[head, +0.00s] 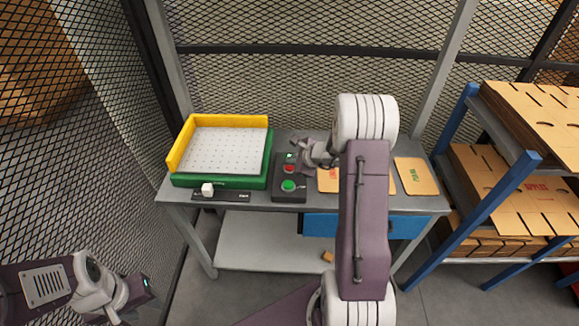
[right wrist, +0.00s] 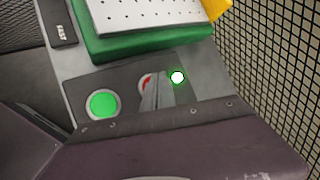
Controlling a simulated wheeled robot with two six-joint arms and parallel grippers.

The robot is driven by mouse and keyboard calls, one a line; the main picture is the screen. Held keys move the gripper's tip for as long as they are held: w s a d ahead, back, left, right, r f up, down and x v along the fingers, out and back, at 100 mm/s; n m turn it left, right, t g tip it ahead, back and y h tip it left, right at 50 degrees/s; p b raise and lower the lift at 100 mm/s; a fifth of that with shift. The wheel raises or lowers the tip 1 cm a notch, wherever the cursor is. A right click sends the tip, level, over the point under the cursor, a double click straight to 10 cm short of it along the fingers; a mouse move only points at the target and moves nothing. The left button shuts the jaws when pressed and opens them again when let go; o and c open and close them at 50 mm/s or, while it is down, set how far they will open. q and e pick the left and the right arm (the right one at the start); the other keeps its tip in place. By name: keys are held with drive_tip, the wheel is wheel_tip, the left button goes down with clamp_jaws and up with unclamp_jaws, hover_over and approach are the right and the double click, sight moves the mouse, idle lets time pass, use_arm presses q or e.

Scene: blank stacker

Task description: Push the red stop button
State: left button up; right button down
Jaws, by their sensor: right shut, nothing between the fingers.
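A dark control box (head: 289,194) sits on the grey bench. It carries a large green button (head: 288,185), a smaller red button (head: 289,169) and a lit green lamp (head: 291,156). In the right wrist view the red button (right wrist: 146,81) is partly hidden behind my fingers. The green button (right wrist: 103,104) and the bright lamp (right wrist: 177,77) show on either side. My right gripper (head: 303,150) is shut and empty, over the lamp end of the box; contact with the red button cannot be told. My left gripper (head: 143,290) is at the lower left, away from the bench; its jaws are unclear.
A green and yellow tray with a white perforated plate (head: 225,148) stands left of the box. A dark slider strip with a white knob (head: 208,189) lies before it. Cardboard pieces (head: 415,176) lie to the right. Shelves of cardboard (head: 525,205) and mesh fencing surround the bench.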

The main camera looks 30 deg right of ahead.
sight(292, 167)
drive_tip(key=shift+f+b, duration=0.3)
drive_tip(key=shift+b, duration=0.05)
idle(0.6)
drive_tip(key=shift+r+p, duration=0.6)
drive_tip(key=shift+r, duration=0.3)
wheel_tip(292, 167, up, 5)
drive_tip(key=p, duration=0.4)
drive_tip(key=shift+r, duration=0.1)
idle(0.3)
